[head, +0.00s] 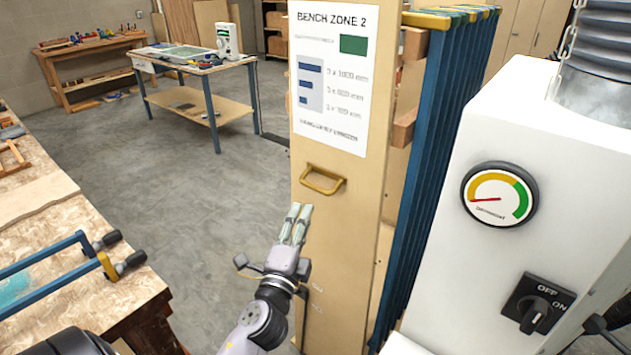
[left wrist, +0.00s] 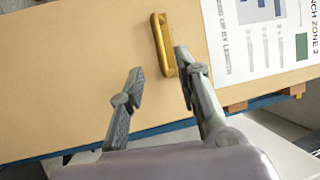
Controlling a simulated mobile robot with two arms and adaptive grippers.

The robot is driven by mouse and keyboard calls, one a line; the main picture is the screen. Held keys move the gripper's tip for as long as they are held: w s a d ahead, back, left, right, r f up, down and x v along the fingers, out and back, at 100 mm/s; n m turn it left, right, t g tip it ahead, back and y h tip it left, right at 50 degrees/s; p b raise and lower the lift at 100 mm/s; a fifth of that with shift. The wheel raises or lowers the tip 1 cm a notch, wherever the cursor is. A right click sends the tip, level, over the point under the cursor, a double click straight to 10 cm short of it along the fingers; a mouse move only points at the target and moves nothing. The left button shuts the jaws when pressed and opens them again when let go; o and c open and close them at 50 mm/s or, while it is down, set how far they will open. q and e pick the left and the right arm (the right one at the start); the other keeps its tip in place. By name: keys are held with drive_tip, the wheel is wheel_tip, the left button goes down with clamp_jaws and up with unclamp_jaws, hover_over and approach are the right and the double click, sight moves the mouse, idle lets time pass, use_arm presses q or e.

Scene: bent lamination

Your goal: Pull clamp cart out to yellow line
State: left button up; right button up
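The clamp cart (head: 340,240) is a tall tan panel with a "Bench Zone 2" sign and a row of long blue bars along its right side. A yellow handle (head: 322,189) is fixed to its front panel. My left gripper (head: 298,211) is in front of the panel, a little below and left of the handle. In the left wrist view the gripper (left wrist: 160,62) has its fingers spread, with nothing held. The handle (left wrist: 163,46) shows past the fingertips, nearer the right finger; whether they touch is unclear. No yellow line shows. My right gripper is not seen.
A white machine (head: 530,140) with a gauge and an off/on switch stands close to the cart's right. A workbench (head: 85,265) with blue clamps fills the left foreground. Bare concrete floor (head: 190,190) lies between them, with a blue-legged table (head: 205,68) farther back.

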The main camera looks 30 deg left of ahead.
sight(315, 186)
use_arm(q)
drive_tip(key=p+x, duration=0.2)
drive_tip(key=x, duration=0.8)
drive_tip(key=shift+w+a, duration=0.1)
drive_tip(key=shift+w, duration=0.2)
drive_tip(key=shift+c, duration=0.5)
clamp_jaws()
